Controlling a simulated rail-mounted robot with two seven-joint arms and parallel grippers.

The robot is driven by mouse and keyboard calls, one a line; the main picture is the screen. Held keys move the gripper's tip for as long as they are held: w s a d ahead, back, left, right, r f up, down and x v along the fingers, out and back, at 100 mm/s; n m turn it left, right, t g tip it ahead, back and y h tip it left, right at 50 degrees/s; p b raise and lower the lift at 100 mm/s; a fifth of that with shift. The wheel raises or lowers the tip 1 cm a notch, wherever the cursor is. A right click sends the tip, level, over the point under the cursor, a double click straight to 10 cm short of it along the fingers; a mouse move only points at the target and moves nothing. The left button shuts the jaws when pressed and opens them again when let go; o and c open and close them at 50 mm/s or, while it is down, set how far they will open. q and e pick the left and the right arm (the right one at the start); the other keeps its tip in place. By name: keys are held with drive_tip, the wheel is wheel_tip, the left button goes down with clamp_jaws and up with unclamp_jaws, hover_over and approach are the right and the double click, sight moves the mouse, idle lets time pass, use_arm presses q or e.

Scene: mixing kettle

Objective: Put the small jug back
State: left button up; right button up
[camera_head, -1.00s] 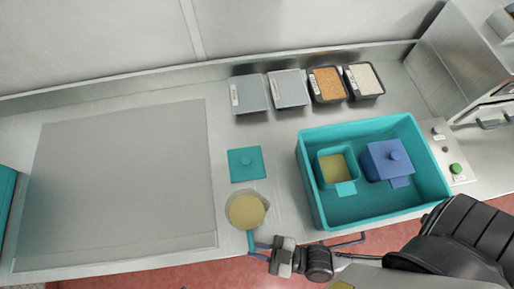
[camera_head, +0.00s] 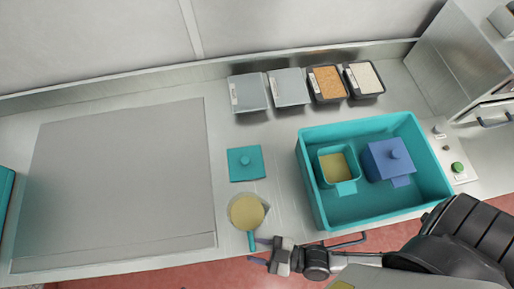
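The small jug (camera_head: 246,211), round with yellowish contents and a teal handle (camera_head: 252,240) pointing toward the front edge, is at the front of the steel counter, left of the teal tub. My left gripper is not in view.
The large teal tub (camera_head: 318,212) holds a teal container (camera_head: 336,167) with yellowish contents and a blue lidded container (camera_head: 388,160). A square teal lid (camera_head: 245,163) lies behind the jug. Several bins stand at the back. A grey panel (camera_head: 115,185) covers the left.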

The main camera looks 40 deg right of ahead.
drive_tip(key=v, duration=1.2)
drive_tip(key=shift+b, duration=0.35)
drive_tip(key=shift+r, duration=0.15)
